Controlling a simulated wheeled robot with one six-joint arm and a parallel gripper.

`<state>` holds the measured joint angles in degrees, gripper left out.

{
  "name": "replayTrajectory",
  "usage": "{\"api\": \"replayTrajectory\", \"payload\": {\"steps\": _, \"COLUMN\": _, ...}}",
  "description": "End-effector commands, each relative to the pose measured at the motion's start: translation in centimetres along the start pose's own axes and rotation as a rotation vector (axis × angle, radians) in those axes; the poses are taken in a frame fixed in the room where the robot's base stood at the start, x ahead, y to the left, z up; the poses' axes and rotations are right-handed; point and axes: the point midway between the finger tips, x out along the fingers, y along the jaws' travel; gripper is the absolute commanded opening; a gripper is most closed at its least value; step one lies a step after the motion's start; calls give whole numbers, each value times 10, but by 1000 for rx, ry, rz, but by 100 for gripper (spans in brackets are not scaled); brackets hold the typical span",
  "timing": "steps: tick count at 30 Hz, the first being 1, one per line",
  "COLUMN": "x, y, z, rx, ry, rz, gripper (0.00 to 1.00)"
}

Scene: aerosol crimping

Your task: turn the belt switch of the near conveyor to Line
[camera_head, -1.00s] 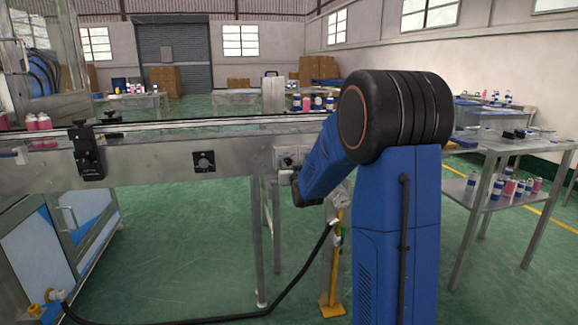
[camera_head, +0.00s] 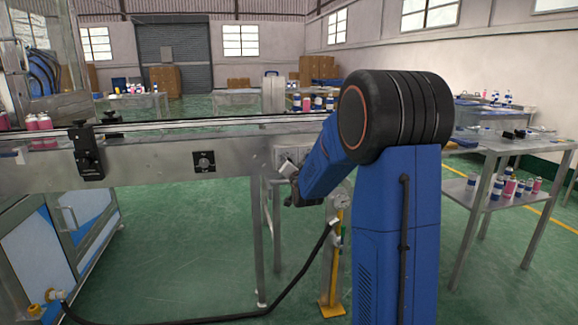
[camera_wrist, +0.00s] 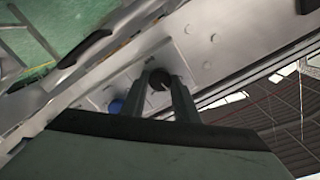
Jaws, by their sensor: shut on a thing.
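The near conveyor (camera_head: 140,165) runs across the left half of the head view. A pale switch box (camera_head: 283,152) sits on its side rail, just beyond the end of my arm. In the wrist view my gripper (camera_wrist: 160,84) has its two fingers on either side of a dark round knob (camera_wrist: 158,78), shut on it. The knob stands on a pale metal plate, and I take it for the belt switch. Its markings and pointer are hidden or too small to read. My gripper is small and partly hidden in the head view (camera_head: 289,169).
A blue round button (camera_wrist: 116,106) lies close to the left finger. A black square control (camera_head: 204,161) and a black bracket (camera_head: 87,152) are on the rail further left. A yellow stand (camera_head: 334,265) is below my arm. A table (camera_head: 490,150) with cans stands at right.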

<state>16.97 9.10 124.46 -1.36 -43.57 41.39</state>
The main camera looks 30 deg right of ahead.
Motion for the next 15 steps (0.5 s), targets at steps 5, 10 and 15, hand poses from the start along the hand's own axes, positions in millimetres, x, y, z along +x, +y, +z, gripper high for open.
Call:
{"api": "replayTrajectory", "payload": {"steps": 5, "x": 0, "y": 0, "z": 0, "rx": 98, "ry": 0, "rz": 1, "gripper": 5}}
{"api": "replayTrajectory", "payload": {"steps": 10, "x": 0, "y": 1, "z": 0, "rx": 158, "ry": 0, "rz": 1, "gripper": 5}}
{"api": "replayTrajectory", "payload": {"steps": 15, "x": 0, "y": 1, "z": 0, "rx": 186, "ry": 0, "rz": 1, "gripper": 5}}
